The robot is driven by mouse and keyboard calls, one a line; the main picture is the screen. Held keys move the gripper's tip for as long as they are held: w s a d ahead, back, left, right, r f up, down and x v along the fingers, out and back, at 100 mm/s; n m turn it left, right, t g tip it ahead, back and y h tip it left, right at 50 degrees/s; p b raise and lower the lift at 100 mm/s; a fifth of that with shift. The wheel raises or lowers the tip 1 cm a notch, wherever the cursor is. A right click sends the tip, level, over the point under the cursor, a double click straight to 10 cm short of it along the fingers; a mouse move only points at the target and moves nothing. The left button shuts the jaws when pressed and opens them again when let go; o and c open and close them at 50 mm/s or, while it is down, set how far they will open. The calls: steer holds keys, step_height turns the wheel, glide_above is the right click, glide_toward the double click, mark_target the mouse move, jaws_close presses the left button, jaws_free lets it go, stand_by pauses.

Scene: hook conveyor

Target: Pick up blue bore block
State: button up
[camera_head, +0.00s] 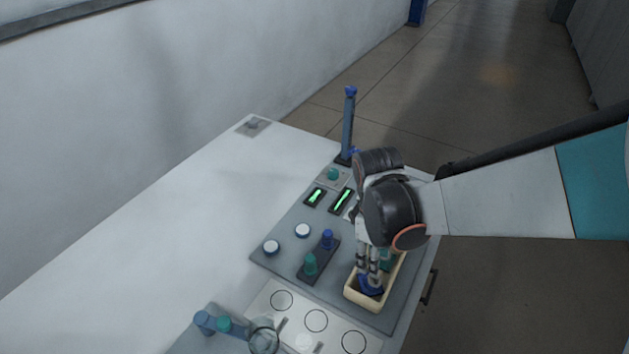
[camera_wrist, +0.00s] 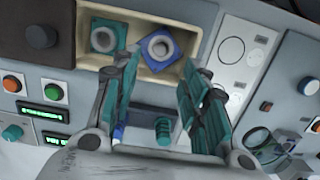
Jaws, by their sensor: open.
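The blue bore block (camera_wrist: 172,52) is a square blue piece with a pale ring around a dark hole. It lies in a cream tray (camera_wrist: 193,46), beside a teal bore block (camera_wrist: 91,49), in the wrist view. In the head view the blue block (camera_head: 370,289) sits at the tray's near end and is partly hidden by the fingers; the tray (camera_head: 357,301) also shows. My gripper (camera_head: 369,272) points down over the blue block. In the wrist view my gripper (camera_wrist: 163,66) is open, with its fingertips to either side of the block's lower edge. Contact cannot be told.
A dark holder (camera_head: 320,262) with a teal and a blue peg stands left of the tray. A white panel (camera_head: 300,308) with printed circles lies in front. A blue post (camera_head: 348,125) rises behind. The white table at left is clear.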

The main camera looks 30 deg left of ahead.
mark_target(373, 284)
steer(key=shift+d+f+b, duration=0.2)
steer(key=shift+f+b, duration=0.25)
steer(key=shift+f, duration=0.85)
steer(key=shift+d+f+b, duration=0.15)
steer(key=shift+f+b, duration=0.3)
steer(key=shift+f, duration=0.85)
steer(key=shift+d+f+b, duration=0.2)
steer(key=shift+f+b, duration=0.25)
steer(key=shift+f, duration=0.85)
jaws_close()
